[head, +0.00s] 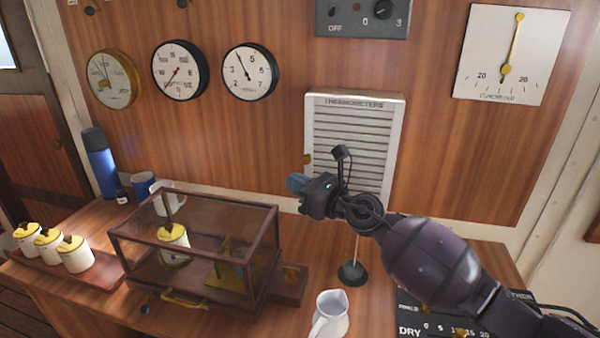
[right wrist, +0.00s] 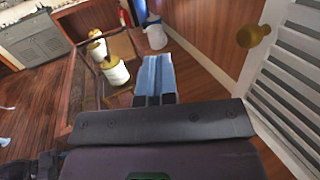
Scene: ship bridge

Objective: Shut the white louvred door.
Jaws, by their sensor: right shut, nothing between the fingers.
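The white louvred door (head: 352,135) is on the front of a wall box lettered THERMOMETERS. It looks flush or nearly flush with the box; I cannot tell whether a small gap remains. Its brass knob (head: 307,159) is at the left edge. My right gripper (head: 295,183) is shut and empty, just below and left of the knob, in front of the door's lower part, which my arm partly hides. In the right wrist view, the blue fingertips (right wrist: 156,75) are together, with the knob (right wrist: 253,35) and louvres (right wrist: 297,70) to their right. My left gripper is not in view.
A glass case (head: 190,250) stands on the wooden counter below, holding a yellow-lidded jar (head: 174,245). A white jug (head: 328,312) and a dark-based stand (head: 352,273) are near my right arm. Mugs, a blue flask (head: 99,160) and several jars are at left. Gauges hang on the wall.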

